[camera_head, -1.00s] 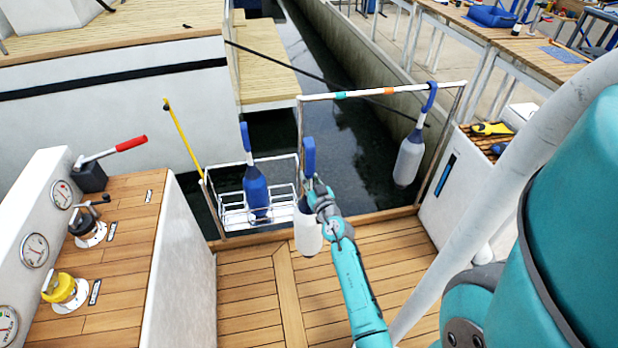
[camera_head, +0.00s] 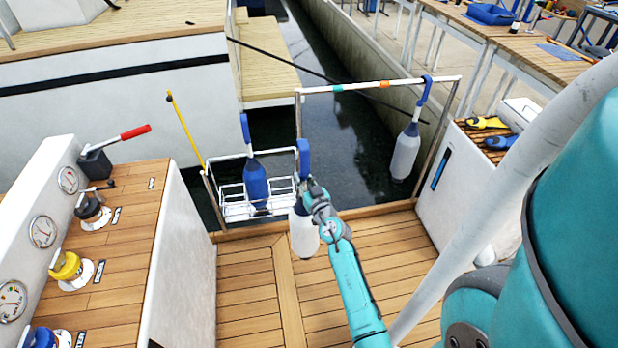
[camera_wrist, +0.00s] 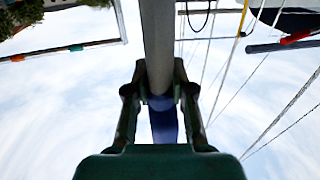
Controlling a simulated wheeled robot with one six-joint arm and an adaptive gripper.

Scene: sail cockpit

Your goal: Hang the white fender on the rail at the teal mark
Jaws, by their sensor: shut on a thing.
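My gripper (camera_head: 311,197) is shut on a white fender (camera_head: 304,236) with a blue top loop (camera_head: 304,158). The fender hangs upright above the deck, with its top partly behind my gripper. In the wrist view, the held fender (camera_wrist: 158,45) is a shaded grey shape between the fingers, with blue (camera_wrist: 164,122) below it. The white rail (camera_head: 430,81) crosses above and to the right. Its teal mark (camera_head: 338,87) is near the left end, above and right of the loop. The teal mark also shows in the wrist view (camera_wrist: 76,47). The loop appears apart from the rail.
Another white fender (camera_head: 405,152) hangs by a blue loop at the rail's right end. An orange mark (camera_head: 385,84) lies between it and the teal mark. A blue fender (camera_head: 256,182) stands in a white wire basket (camera_head: 232,212). A console (camera_head: 130,240) is at left.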

